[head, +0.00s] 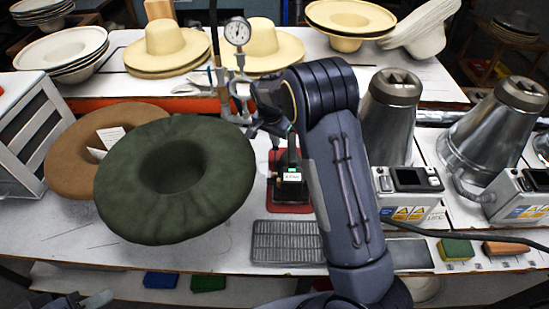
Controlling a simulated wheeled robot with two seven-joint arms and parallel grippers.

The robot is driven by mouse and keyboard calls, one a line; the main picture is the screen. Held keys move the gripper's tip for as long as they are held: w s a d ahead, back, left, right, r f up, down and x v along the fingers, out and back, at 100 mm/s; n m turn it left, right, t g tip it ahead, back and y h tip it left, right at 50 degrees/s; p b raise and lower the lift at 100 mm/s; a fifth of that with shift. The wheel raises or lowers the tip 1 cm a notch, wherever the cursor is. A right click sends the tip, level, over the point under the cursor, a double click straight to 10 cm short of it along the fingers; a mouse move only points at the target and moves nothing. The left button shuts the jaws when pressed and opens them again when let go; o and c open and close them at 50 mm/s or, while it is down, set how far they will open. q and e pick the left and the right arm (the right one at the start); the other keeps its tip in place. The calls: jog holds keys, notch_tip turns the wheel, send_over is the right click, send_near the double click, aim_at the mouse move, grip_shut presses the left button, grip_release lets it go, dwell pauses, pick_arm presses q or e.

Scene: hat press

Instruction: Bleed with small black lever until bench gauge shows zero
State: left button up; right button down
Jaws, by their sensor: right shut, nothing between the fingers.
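My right arm reaches up from the lower right and bends left, and my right gripper (268,130) is shut and empty beside the lower part of that fitting. I cannot tell whether it touches the fitting. The small black lever cannot be made out; my dark wrist and fingers cover that area. A dark part at the bottom left edge seems to be my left gripper (92,300), mostly cut off.
A black device on a red base (290,208) stands below my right gripper. A metal grate (285,242) lies in front. Steel cones (390,110) stand right; straw hats (168,45) lie behind.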

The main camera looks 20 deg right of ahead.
notch_tip(320, 180, up, 7)
jog(key=p, duration=0.4)
jog(key=shift+p, duration=0.4)
dwell(0.5)
jog(key=s+a+r+n+t+y, duration=0.1)
jog(key=s+r+n+y, duration=0.1)
jog(key=s+r, duration=0.55)
jog(key=s+r+n+t+y, duration=0.1)
jog(key=s+r+n+y, duration=0.2)
jog(key=s, duration=0.7)
jog(key=s+a+n+t, duration=0.1)
jog(key=s+a+n, duration=0.1)
jog(key=s, duration=0.6)
jog(key=s+a+r+n+t, duration=0.1)
jog(key=s+a, duration=0.3)
jog(key=s, duration=0.5)
jog(key=shift+s+a+n+y, duration=0.25)
jog(key=shift+n+y, duration=0.05)
jog(key=shift+n, duration=0.5)
jog(key=shift+r, duration=0.15)
dwell(2.0)
